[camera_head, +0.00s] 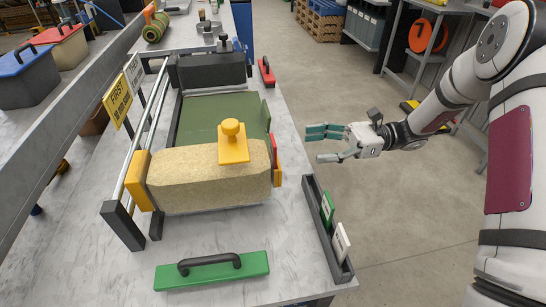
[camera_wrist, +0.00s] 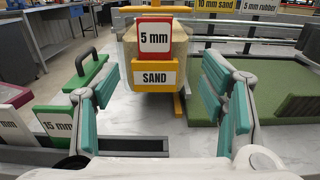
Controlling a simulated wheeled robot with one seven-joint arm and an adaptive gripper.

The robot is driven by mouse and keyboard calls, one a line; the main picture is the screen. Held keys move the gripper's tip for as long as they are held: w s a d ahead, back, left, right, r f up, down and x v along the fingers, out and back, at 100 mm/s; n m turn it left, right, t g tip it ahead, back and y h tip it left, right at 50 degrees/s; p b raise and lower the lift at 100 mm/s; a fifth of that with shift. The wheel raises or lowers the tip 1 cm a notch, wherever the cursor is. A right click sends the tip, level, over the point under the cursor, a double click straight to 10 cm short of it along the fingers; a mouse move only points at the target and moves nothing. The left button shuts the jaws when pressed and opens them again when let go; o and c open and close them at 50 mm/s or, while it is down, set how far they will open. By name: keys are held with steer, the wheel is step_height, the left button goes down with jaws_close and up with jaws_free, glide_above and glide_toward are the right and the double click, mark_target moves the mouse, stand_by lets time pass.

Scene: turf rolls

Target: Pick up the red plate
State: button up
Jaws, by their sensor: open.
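The red plate (camera_wrist: 154,37) stands upright in the wrist view, a red frame around a white "5 mm" label. It sits just above a yellow plate (camera_wrist: 155,75) marked "SAND", at the end of a tan block. In the head view the red plate shows as a thin red edge (camera_head: 274,147) at the block's right end. My gripper (camera_head: 327,145) is open and empty, off the table's right side, pointing left toward the plate with a clear gap. In the wrist view its teal fingers (camera_wrist: 160,92) are spread wide, with the plates ahead between them.
A dark rack (camera_head: 322,232) with a green card (camera_head: 327,208) and a white card (camera_head: 341,243) lies along the table edge. A yellow knobbed piece (camera_head: 233,148) sits on the tan block (camera_head: 205,190). A green handled bar (camera_head: 212,271) lies in front. A red handled tool (camera_head: 266,71) lies behind.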

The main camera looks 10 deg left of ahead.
steer(key=x, duration=0.9)
steer(key=shift+s, duration=0.35)
steer(key=c, duration=1.2)
